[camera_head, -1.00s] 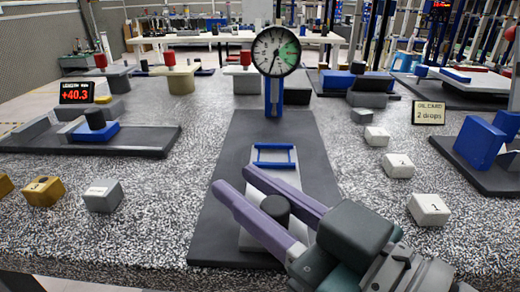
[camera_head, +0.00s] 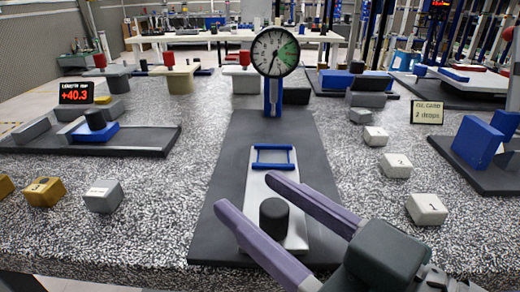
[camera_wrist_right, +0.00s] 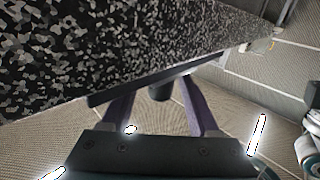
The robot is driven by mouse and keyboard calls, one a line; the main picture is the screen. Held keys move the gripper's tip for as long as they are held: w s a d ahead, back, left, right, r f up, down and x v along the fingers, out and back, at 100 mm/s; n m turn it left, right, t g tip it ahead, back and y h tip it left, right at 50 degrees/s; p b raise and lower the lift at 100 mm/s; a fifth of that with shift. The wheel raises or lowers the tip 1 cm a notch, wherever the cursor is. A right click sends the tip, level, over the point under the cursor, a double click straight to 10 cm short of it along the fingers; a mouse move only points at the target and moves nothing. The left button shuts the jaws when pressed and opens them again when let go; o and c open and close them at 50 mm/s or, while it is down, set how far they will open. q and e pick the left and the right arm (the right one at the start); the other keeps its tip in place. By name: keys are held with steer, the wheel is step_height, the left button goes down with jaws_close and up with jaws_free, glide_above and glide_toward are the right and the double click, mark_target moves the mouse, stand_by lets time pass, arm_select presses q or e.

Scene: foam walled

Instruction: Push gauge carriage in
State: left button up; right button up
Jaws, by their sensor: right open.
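The gauge carriage is a light grey slide (camera_head: 264,190) with a blue frame (camera_head: 274,157) at its far end and a black knob (camera_head: 274,220) near its front end. It lies on a long dark base (camera_head: 218,225). A round dial gauge (camera_head: 275,51) stands on a blue post at the far end of this base, with a gap between it and the frame. My right gripper (camera_head: 248,193) is open, its purple fingers on either side of the knob in the picture. The knob (camera_wrist_right: 160,92) also shows between the fingers in the right wrist view. My left gripper is out of view.
Small numbered light blocks (camera_head: 427,209) stand to the right. A grey block (camera_head: 103,197) and gold blocks (camera_head: 44,192) stand to the left. A fixture with a red display (camera_head: 76,92) is at the far left, and blue blocks (camera_head: 478,143) are at the right.

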steer(key=v, duration=0.8)
steer(key=shift+r+p, duration=0.1)
steer(key=shift+p, duration=0.25)
steer(key=shift+a, duration=0.1)
